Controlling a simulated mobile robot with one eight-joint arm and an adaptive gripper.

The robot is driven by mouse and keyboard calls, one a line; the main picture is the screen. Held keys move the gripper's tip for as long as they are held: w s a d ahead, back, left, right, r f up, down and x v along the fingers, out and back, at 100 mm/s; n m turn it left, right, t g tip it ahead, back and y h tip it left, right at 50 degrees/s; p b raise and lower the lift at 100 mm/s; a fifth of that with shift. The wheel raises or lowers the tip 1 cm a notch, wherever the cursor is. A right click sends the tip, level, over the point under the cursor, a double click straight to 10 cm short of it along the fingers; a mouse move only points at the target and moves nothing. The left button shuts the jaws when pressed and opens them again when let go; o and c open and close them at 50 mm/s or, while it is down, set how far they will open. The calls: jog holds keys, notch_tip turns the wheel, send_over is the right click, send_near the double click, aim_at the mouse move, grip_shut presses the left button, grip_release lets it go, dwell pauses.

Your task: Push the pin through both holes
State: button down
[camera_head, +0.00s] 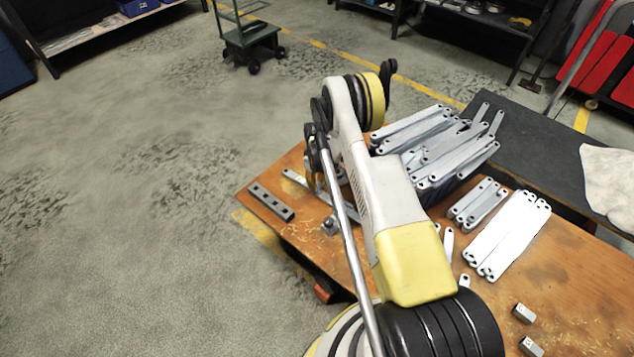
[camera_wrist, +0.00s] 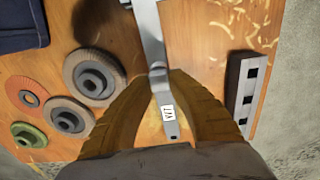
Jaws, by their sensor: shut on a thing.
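In the wrist view my gripper (camera_wrist: 158,73) points down at the bench, its two yellow-brown fingers closed on a small grey rounded piece, apparently the pin (camera_wrist: 157,68). A flat grey bracket (camera_wrist: 170,128) with a white label and a hole near its end shows between the fingers. A wider grey bracket (camera_wrist: 149,22) runs from the fingertips to the top edge. The two brackets seem to meet under the fingertips, but the holes there are hidden. I cannot tell how deep the pin sits. In the head view a long bracket (camera_head: 296,177) lies beneath my arm.
Grinding discs (camera_wrist: 94,75) lie left of the fingers. A dark bar with square holes (camera_wrist: 246,92) lies to the right, near the bench edge. In the head view, stacked brackets (camera_head: 440,150) and flat bracket groups (camera_head: 508,235) cover the bench's right side. Metal shavings are scattered around.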

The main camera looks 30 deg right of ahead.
jog(key=shift+f, duration=0.6)
jog(key=c, duration=1.3)
grip_release()
jog(key=shift+r, duration=0.1)
notch_tip(320, 180, up, 12)
jog(key=shift+f, duration=0.1)
